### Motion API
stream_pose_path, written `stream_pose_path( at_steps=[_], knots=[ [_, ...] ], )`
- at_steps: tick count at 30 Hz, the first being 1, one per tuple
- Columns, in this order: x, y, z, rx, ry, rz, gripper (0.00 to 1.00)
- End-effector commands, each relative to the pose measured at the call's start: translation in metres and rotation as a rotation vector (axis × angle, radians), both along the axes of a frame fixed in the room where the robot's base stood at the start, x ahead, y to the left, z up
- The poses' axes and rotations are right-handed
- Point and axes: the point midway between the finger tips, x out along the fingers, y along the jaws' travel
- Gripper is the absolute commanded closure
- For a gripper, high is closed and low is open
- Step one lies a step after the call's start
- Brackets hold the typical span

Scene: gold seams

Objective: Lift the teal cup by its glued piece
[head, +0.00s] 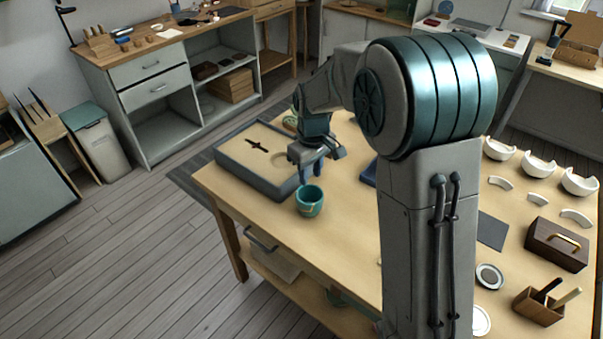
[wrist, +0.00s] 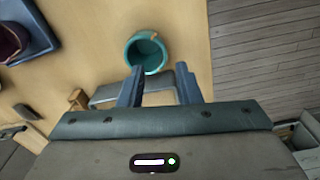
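The teal cup (head: 309,200) stands upright on the wooden table near its left front edge. A gold line shows on its side in the head view. In the wrist view the cup (wrist: 147,53) lies just beyond the fingertips, and a tan patch shows at its rim on the upper right. My gripper (wrist: 161,72) is open, with a wide gap between its two fingers and nothing between them. In the head view my gripper (head: 309,175) is above and just behind the cup, apart from it as far as I can tell.
A grey tray (head: 236,172) with a sand-coloured bed and a dark tool sits left of the cup. White broken bowls (head: 538,165), a dark wooden box (head: 556,244) and a tool holder (head: 538,307) are at the right. The table in front of the cup is clear.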

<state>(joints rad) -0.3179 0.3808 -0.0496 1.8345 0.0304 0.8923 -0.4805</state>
Motion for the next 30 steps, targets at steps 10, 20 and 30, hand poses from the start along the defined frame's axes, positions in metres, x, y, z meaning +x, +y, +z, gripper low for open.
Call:
stream_pose_path(
  at_steps=[10, 20, 30],
  knots=[
    [0.020, 0.026, -0.039, -0.016, 0.033, 0.100, 0.69],
    [0.020, 0.025, -0.055, -0.016, 0.032, 0.098, 0.69],
    [0.020, 0.025, -0.082, -0.016, 0.033, 0.096, 0.69]
  ],
)
